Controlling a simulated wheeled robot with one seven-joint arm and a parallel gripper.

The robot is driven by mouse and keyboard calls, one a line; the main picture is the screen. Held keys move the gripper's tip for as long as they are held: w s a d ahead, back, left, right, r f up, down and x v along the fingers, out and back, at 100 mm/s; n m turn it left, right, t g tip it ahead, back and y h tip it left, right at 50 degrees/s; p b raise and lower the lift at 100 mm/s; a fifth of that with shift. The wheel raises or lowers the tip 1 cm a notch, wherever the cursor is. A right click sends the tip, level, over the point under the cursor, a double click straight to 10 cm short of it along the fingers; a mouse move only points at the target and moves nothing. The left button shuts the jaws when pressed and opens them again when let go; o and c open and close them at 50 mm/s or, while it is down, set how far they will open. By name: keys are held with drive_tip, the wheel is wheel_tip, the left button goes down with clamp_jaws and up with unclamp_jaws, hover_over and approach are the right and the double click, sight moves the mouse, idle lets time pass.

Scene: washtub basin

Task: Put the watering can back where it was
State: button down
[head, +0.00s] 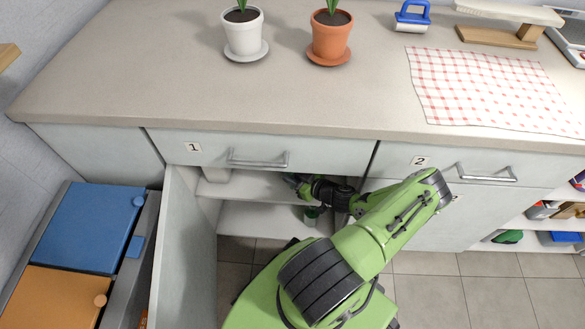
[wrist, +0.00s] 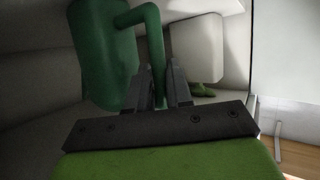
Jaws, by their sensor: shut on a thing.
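The green watering can (wrist: 103,55) fills the upper left of the wrist view, with its curved handle (wrist: 155,45) rising in front of my gripper. My gripper (wrist: 160,80) is shut on that handle. In the head view my gripper (head: 300,183) reaches into the open cupboard under the drawer marked 1, at the height of its upper shelf (head: 245,190). My arm and the counter hide most of the can there. I cannot tell whether the can touches the shelf.
The open cupboard door (head: 186,250) stands left of my arm. A pale container (wrist: 197,47) is right of the handle, with a small green thing (wrist: 203,90) by it. Drawer 1 (head: 258,158) overhangs the opening. Two potted plants (head: 245,35) (head: 331,38) stand on the counter.

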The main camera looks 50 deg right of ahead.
drive_tip(key=shift+w+d+f, duration=0.1)
drive_tip(key=shift+d, duration=0.05)
drive_tip(key=shift+a+r, duration=0.2)
drive_tip(key=shift+a, duration=0.05)
drive_tip(key=shift+f, duration=0.15)
drive_tip(key=c, duration=1)
unclamp_jaws()
drive_tip(key=shift+c, duration=0.2)
drive_tip(key=shift+s, duration=0.3)
drive_tip(key=p+v, duration=0.3)
drive_tip(key=v, duration=0.8)
drive_tip(key=shift+s+r, duration=0.2)
drive_tip(key=shift+s, duration=0.15)
